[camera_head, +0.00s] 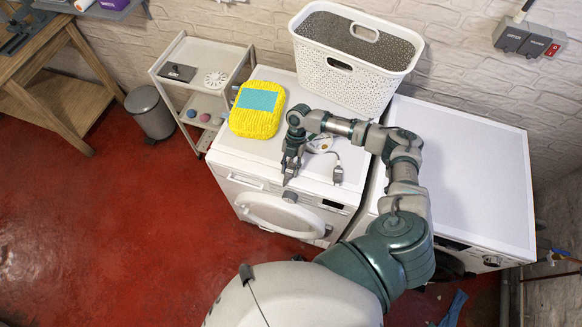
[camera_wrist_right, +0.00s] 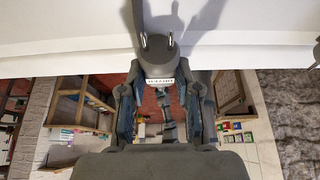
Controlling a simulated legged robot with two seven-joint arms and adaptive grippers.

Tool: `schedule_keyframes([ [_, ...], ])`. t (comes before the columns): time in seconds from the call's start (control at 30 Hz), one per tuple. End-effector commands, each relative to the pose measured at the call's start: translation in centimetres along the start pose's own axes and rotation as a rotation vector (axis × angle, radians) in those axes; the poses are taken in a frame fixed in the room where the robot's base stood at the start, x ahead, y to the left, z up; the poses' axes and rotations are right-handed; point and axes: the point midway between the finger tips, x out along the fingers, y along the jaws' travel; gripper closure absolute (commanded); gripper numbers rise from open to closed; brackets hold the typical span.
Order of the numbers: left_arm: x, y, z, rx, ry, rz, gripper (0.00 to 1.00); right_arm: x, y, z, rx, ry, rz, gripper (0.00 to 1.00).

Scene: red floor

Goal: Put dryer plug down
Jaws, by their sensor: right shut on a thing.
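My right gripper (camera_head: 290,172) is over the front part of the left white machine's top (camera_head: 262,168), pointing toward its front edge. In the right wrist view, the gripper (camera_wrist_right: 160,105) is shut on a grey plug (camera_wrist_right: 158,68) with two metal pins facing away from the wrist. In the head view the held plug is mostly hidden by the fingers. A second grey plug-like piece (camera_head: 338,175) on a pale cable lies on the machine top, right of the gripper. My left gripper is not in view.
A yellow pack (camera_head: 257,108) with a teal label sits left of the gripper. A white basket (camera_head: 355,75) stands behind. The right machine's top (camera_head: 470,170) is clear. A grey wall socket with a red switch (camera_head: 530,42) is at upper right. A white shelf (camera_head: 200,80) stands left.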

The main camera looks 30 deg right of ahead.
Motion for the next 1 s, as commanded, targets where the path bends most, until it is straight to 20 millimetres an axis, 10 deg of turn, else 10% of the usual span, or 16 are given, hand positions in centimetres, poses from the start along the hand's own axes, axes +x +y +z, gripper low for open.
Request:
schedule_keyframes([
  [0.1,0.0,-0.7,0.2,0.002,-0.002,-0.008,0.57,0.0,0.0,0.0,-0.001,0.000,0.000,0.43],
  [0.53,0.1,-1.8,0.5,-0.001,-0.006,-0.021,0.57,-1.0,-0.2,0.3,-0.002,0.002,0.005,0.43],
  [1.0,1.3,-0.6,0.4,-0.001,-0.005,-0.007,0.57,-10.4,0.0,0.0,-0.003,0.000,0.004,0.43],
])
